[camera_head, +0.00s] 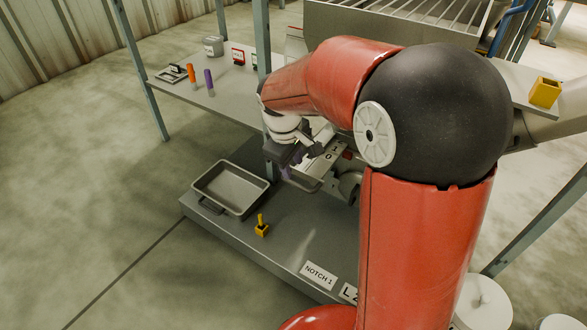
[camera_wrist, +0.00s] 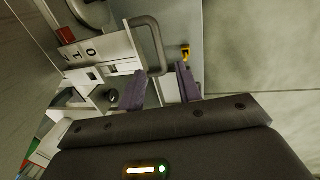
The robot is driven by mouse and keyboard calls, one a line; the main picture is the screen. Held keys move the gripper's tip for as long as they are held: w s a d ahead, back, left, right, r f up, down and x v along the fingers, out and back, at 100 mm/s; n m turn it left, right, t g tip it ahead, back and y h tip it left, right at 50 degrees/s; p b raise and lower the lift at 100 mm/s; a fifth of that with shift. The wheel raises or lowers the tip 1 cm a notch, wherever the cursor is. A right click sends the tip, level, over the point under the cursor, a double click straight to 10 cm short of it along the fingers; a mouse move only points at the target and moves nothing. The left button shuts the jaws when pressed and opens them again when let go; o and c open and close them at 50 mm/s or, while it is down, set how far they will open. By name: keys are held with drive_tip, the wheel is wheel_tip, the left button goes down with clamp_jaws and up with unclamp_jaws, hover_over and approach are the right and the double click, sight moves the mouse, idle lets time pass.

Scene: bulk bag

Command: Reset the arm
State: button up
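My red arm with its black joint reaches across the middle of the head view. My gripper (camera_head: 300,163) hangs over the lower grey platform (camera_head: 290,235), close to a pale metal unit with a bar handle. In the wrist view, my gripper's two purplish fingers (camera_wrist: 160,88) stand apart with nothing visible between them. The bar handle (camera_wrist: 157,45) lies just beyond the fingertips there. I cannot tell whether a finger touches it. The arm hides part of the unit in the head view.
A grey tray (camera_head: 206,186) and a small yellow lever (camera_head: 262,229) are on the platform. An upper shelf (camera_head: 228,98) holds orange and purple cylinders, a tin and small boxes. Posts stand around it. A yellow cup (camera_head: 545,92) is at right. The floor at left is clear.

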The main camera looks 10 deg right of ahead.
drive_tip(key=shift+s+a+r, duration=0.1)
drive_tip(key=shift+r, duration=0.4)
drive_tip(key=s+d+r+m+t+p, duration=0.2)
drive_tip(key=s+r+m+p, duration=0.2)
drive_tip(key=s+r, duration=0.4)
drive_tip(key=s+d+r+m+t+y+p, duration=0.1)
drive_tip(key=s+d+r+m+t+p, duration=0.1)
drive_tip(key=s+r+m+p, duration=0.3)
drive_tip(key=s+r, duration=0.4)
drive_tip(key=s, duration=0.4)
drive_tip(key=shift+s+d+y+p, duration=0.2)
drive_tip(key=shift+d+y+p, duration=0.1)
